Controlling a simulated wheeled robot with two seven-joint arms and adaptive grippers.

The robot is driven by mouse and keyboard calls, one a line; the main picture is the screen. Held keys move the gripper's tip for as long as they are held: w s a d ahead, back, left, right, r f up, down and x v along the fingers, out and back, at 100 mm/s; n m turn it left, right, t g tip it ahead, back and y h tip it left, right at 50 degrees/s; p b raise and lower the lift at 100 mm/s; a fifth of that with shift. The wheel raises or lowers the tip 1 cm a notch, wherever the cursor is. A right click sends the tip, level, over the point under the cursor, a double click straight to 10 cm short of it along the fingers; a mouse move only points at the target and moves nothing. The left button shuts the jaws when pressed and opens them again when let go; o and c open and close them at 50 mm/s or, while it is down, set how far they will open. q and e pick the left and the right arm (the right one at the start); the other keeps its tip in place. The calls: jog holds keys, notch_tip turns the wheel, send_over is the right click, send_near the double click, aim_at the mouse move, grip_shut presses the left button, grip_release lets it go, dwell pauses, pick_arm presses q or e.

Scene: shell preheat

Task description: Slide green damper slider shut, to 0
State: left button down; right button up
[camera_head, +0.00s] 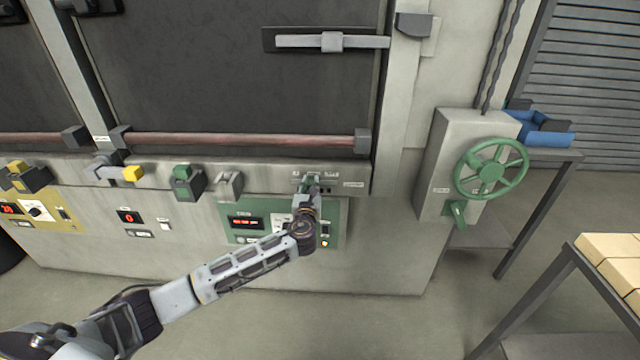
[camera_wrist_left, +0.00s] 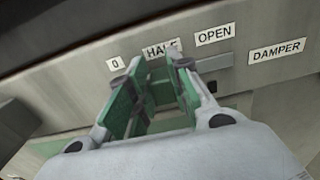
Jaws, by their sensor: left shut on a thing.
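My left gripper (camera_head: 309,186) reaches the grey ledge at the oven's front, just below a row of small labels. In the left wrist view its two fingers (camera_wrist_left: 150,90) are shut on the green damper slider (camera_wrist_left: 161,97), which is mostly hidden between them. The fingers sit below the HALF label (camera_wrist_left: 161,49), partly covering it. The 0 label (camera_wrist_left: 115,63) is to the left and the OPEN label (camera_wrist_left: 215,35) to the right. A dark stretch of slot (camera_wrist_left: 222,85) shows right of the fingers. My right gripper is not in view.
A DAMPER label (camera_wrist_left: 277,50) is further right. A green control panel (camera_head: 235,213) lies below the ledge, behind my left arm. A grey bracket (camera_head: 229,186) and a green-topped block (camera_head: 186,182) stand left of the gripper. A green handwheel (camera_head: 490,168) is to the right.

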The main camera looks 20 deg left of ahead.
aim_at(295, 178)
pick_arm(q)
jog(key=a, duration=0.1)
jog(key=s+a+p, duration=0.1)
jog(key=a, duration=0.3)
jog(key=shift+s+a+p, duration=0.2)
jog(key=shift+s+p, duration=0.05)
jog(key=shift+p, duration=0.1)
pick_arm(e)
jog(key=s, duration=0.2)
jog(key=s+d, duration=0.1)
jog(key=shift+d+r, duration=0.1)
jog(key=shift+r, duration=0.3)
pick_arm(q)
jog(key=c, duration=1.3)
grip_release()
jog(key=shift+a, duration=0.1)
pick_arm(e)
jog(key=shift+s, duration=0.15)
pick_arm(q)
jog(key=shift+s, duration=0.15)
jog(key=shift+v, duration=5.9)
